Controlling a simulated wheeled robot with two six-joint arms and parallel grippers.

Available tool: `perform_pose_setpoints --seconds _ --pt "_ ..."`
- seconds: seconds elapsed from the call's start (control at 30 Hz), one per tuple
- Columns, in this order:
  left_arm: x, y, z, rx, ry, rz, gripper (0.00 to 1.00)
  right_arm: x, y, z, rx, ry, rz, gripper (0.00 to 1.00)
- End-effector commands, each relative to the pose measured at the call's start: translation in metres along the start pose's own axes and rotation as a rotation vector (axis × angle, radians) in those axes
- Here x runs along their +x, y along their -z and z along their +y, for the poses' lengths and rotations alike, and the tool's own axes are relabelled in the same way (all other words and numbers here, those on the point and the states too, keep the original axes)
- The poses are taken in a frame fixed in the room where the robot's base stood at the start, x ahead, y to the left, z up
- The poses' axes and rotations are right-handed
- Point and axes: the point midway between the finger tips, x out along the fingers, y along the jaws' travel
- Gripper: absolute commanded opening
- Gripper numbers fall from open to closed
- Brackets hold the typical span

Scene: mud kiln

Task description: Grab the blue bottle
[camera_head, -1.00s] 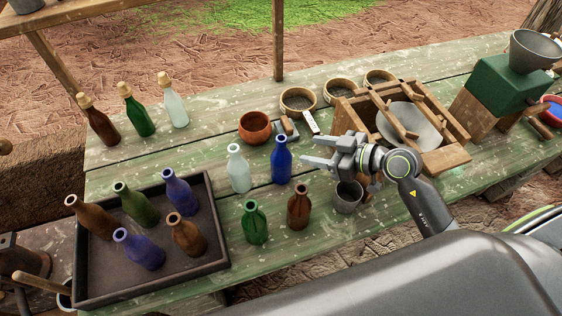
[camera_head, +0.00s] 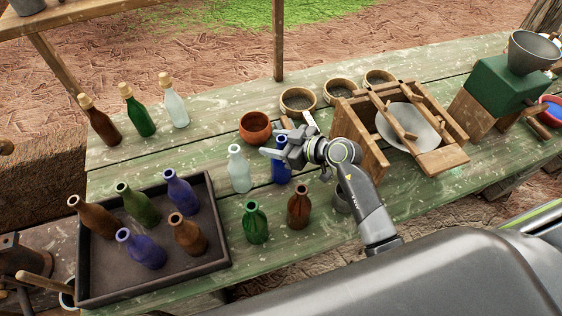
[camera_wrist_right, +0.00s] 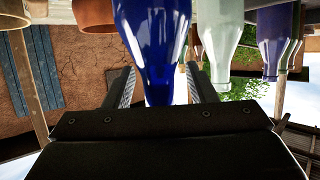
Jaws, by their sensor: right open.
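The blue bottle (camera_head: 281,174) stands upright on the green wooden table, right of a pale clear bottle (camera_head: 239,170). My right gripper (camera_head: 272,144) is open at the height of its neck and hides its upper part in the head view. In the right wrist view the blue bottle (camera_wrist_right: 155,40) shows upside down. Its narrow end lies between the two open fingers (camera_wrist_right: 160,88), with room visible on both sides. My left gripper is not in view.
A green bottle (camera_head: 255,222) and a brown bottle (camera_head: 299,206) stand in front. A dark tray (camera_head: 217,215) at left holds several bottles. An orange-brown bowl (camera_head: 255,128) stands behind; a wooden frame (camera_head: 361,150) is at right.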

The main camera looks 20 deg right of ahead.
Motion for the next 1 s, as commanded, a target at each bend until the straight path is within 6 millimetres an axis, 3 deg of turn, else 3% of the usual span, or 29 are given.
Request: perform_pose_setpoints --seconds 0.23,0.63,1.0 --pt "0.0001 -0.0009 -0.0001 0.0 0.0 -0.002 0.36 0.0014 -0.0003 0.0001 -0.001 -0.001 0.0 0.51" --pt "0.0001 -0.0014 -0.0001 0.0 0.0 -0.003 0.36 0.0012 -0.0003 0.0001 -0.001 -0.001 0.0 0.0" --pt "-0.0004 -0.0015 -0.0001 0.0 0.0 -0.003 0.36 0.0002 0.0027 0.0003 -0.002 -0.001 0.002 0.0"
